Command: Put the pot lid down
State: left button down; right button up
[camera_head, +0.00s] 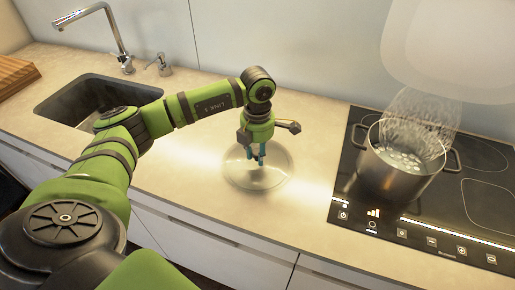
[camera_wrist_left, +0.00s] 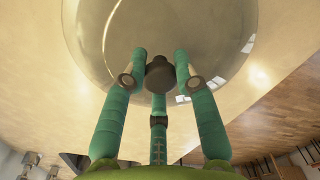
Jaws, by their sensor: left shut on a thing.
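The glass pot lid (camera_head: 240,174) is at the middle of the counter, below my left gripper (camera_head: 256,158). It also fills the upper part of the left wrist view (camera_wrist_left: 120,35), with its dark knob (camera_wrist_left: 159,74) between the fingers of my left gripper (camera_wrist_left: 159,75). The fingers are shut on the knob. I cannot tell whether the lid touches the counter or hangs just above it. The steel pot (camera_head: 395,172) stands uncovered on the cooktop at the right, with bubbling water and steam. My right gripper is not in view.
The black cooktop (camera_head: 345,205) takes up the right of the counter (camera_head: 310,150). A sink (camera_head: 65,105) with a tall faucet (camera_head: 110,30) is at the left, and a wooden board (camera_head: 14,74) lies at the far left. Bare counter surrounds the lid.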

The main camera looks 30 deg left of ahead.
aim_at(257, 152)
pick_arm(q)
jog(key=shift+f, duration=0.2)
jog(key=c, duration=1)
grip_release()
jog(key=shift+o, duration=0.2)
jog(key=shift+r, duration=0.1)
jog(key=shift+r, duration=0.25)
jog(key=shift+r+b, duration=0.3)
notch_tip(257, 152, up, 11)
jog(key=b, duration=0.3)
